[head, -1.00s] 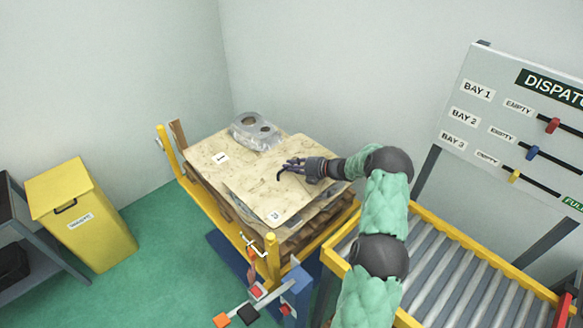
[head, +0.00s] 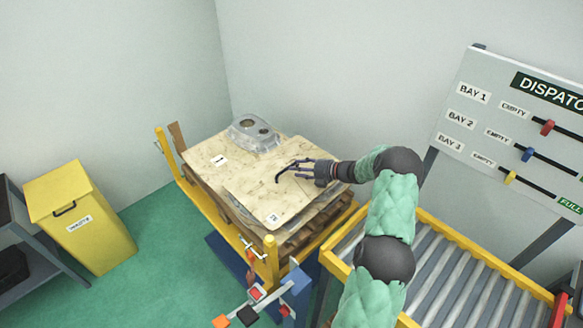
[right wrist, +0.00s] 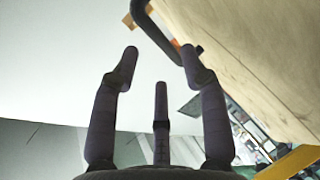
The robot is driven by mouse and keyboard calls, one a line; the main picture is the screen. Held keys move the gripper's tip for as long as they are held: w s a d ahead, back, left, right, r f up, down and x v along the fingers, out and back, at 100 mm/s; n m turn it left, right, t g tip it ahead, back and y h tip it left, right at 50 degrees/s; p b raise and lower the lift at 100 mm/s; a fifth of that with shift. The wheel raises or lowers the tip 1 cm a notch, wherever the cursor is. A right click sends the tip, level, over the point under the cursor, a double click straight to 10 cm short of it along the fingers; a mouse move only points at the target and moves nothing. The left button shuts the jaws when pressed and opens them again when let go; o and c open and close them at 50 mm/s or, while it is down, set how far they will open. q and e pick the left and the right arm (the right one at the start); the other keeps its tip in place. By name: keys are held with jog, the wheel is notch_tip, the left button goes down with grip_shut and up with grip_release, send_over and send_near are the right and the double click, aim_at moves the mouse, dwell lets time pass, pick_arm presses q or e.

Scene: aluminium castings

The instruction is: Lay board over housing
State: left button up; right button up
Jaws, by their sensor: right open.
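A thin plywood board marked 2 (head: 256,190) lies on the near right part of the stack, overlapping the board marked 1 (head: 205,158). A dark bent handle (head: 284,172) stands on board 2; it also shows in the right wrist view (right wrist: 155,28). A grey cast housing (head: 253,134) sits uncovered at the back of the stack. What lies under board 2 is mostly hidden. My right gripper (head: 302,170) is open and empty, just right of the handle. In the right wrist view its spread fingers (right wrist: 155,75) appear apart from the handle. My left gripper is out of view.
The stack stands on a wooden pallet in a yellow-posted frame (head: 270,262). A roller conveyor (head: 450,275) is at right, below the dispatch board (head: 500,125). A yellow bin (head: 75,210) stands at left, with green floor (head: 150,250) between.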

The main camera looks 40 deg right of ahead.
jog(key=p+v, duration=0.1)
jog(key=v, duration=0.6)
jog(key=shift+s+d+r, duration=0.1)
jog(key=shift+s+d, duration=0.05)
jog(key=shift+s, duration=0.2)
dwell(1.1)
